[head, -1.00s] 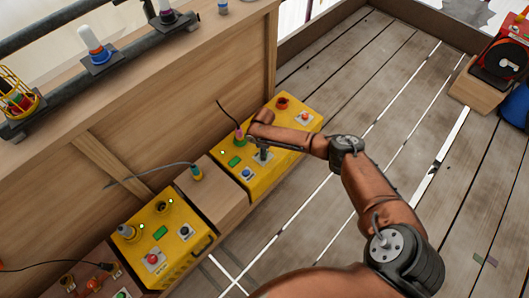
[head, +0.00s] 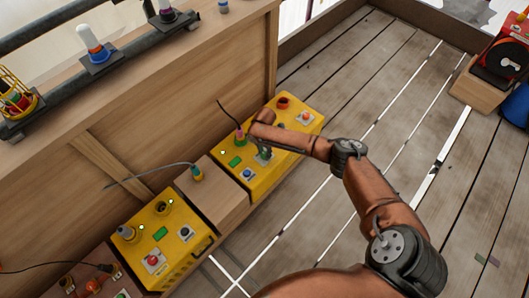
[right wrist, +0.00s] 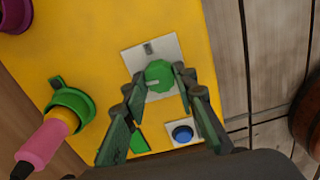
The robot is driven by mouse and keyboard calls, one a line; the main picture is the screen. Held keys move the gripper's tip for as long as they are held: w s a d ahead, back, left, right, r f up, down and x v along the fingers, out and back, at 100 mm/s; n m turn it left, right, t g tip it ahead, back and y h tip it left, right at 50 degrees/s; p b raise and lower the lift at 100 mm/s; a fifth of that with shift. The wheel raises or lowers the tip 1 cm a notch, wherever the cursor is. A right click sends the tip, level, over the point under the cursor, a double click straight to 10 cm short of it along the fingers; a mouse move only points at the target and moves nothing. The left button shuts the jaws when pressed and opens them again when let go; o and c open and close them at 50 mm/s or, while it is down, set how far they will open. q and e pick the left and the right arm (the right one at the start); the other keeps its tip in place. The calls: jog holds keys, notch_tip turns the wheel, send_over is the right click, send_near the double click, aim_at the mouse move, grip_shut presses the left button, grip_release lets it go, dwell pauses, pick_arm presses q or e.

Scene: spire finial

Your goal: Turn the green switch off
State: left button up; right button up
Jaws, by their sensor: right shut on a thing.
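The green switch (right wrist: 159,72) is a round ridged knob on a pale square plate (right wrist: 141,53), set in the top of a yellow box (head: 226,178). My right gripper (right wrist: 161,80) is shut on the green switch, with one finger on each side of it in the right wrist view. In the head view my right gripper (head: 263,150) reaches down to the same plate and largely hides the knob. My left gripper is not in view.
A blue button (right wrist: 182,133) sits close to the fingers. A pink plug (right wrist: 45,144) stands in a green socket (right wrist: 72,104) beside them, with a cable. A second yellow box (head: 185,252) stands nearer the left.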

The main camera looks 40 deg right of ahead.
aim_at(264, 154)
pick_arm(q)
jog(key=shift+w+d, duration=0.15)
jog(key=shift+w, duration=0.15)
pick_arm(e)
jog(key=shift+n, duration=0.4)
jog(key=o, duration=1.2)
jog(key=shift+c, duration=0.2)
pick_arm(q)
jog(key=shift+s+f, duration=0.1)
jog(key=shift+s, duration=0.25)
pick_arm(e)
jog(key=shift+r, duration=0.2)
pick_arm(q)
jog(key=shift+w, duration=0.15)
pick_arm(e)
notch_tip(264, 154, up, 12)
jog(key=shift+f, duration=0.25)
